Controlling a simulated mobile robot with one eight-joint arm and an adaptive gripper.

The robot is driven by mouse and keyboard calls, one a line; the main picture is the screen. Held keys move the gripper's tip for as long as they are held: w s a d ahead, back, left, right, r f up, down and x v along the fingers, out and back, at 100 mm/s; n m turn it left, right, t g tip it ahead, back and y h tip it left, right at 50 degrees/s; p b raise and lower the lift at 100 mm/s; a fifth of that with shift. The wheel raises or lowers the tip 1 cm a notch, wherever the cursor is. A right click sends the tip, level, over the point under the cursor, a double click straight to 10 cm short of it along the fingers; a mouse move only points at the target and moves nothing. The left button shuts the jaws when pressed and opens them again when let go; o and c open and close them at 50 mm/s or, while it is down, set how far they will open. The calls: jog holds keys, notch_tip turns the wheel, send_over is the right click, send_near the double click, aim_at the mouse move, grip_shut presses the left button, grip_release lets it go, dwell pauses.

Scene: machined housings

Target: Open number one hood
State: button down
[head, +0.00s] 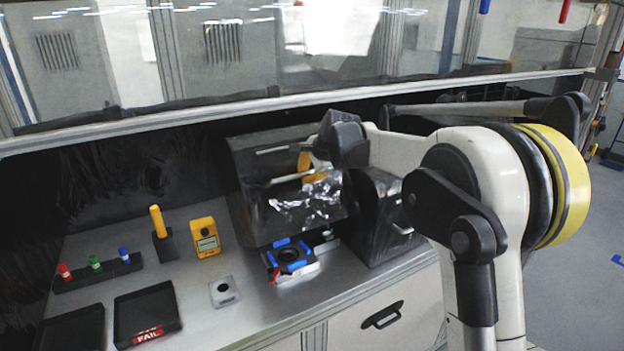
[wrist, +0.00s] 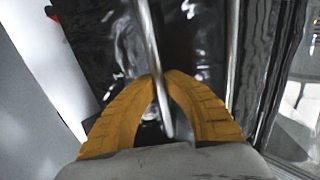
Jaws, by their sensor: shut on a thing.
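A dark, glossy hood (head: 262,205) stands tilted up at the back of the bench, its lower edge raised. My gripper (head: 307,168), with yellow fingers, is at its front face. In the wrist view my gripper (wrist: 160,82) is shut on the hood's metal bar handle (wrist: 147,35), which runs between the fingers. A fixture with blue pads (head: 290,257) shows below the raised hood. A second dark hood (head: 385,225), with its own bar handle, stands to the right and is down. No number is readable on either hood. My wrist hides part of the tilted hood's right side.
A yellow handheld meter (head: 206,237), a yellow-handled tool in a black stand (head: 160,232), and a rack of coloured plugs (head: 97,270) stand to the left. A black FAIL tray (head: 147,313) and a small metal block (head: 224,291) lie in front. A glass panel's rail (head: 290,102) runs behind.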

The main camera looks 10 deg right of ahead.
jog(key=shift+w+a+r, duration=0.1)
jog(key=shift+w+r, duration=0.1)
jog(key=shift+w, duration=0.15)
jog(key=c, duration=1.4)
grip_release()
jog(key=v, duration=0.7)
jog(key=shift+s+r, duration=0.1)
jog(key=shift+r, duration=0.15)
jog(key=s+d+f+n+h+b, duration=0.1)
jog(key=s+f+n+b, duration=0.2)
jog(key=s+f+b, duration=0.55)
jog(key=s+f+n+b, duration=0.3)
jog(key=s+n, duration=0.1)
jog(key=s, duration=0.9)
jog(key=s+f+n+b, duration=0.2)
jog(key=s+f+b, duration=0.1)
jog(key=s+f, duration=0.4)
jog(key=s+d+f+n+h+b, duration=0.1)
jog(key=s+f+n+b, duration=0.2)
jog(key=s+f, duration=0.3)
jog(key=s+d+f+n+b, duration=0.1)
jog(key=s+f+n+b, duration=0.1)
jog(key=s+f+b, duration=0.2)
jog(key=shift+s+d+f+g+h, duration=0.1)
jog(key=shift+s+f+g+h, duration=0.1)
jog(key=shift+s+f, duration=0.85)
jog(key=shift+s+d+f+g+h, duration=0.1)
jog(key=shift+s+f+g, duration=0.1)
jog(key=shift+s+f, duration=0.8)
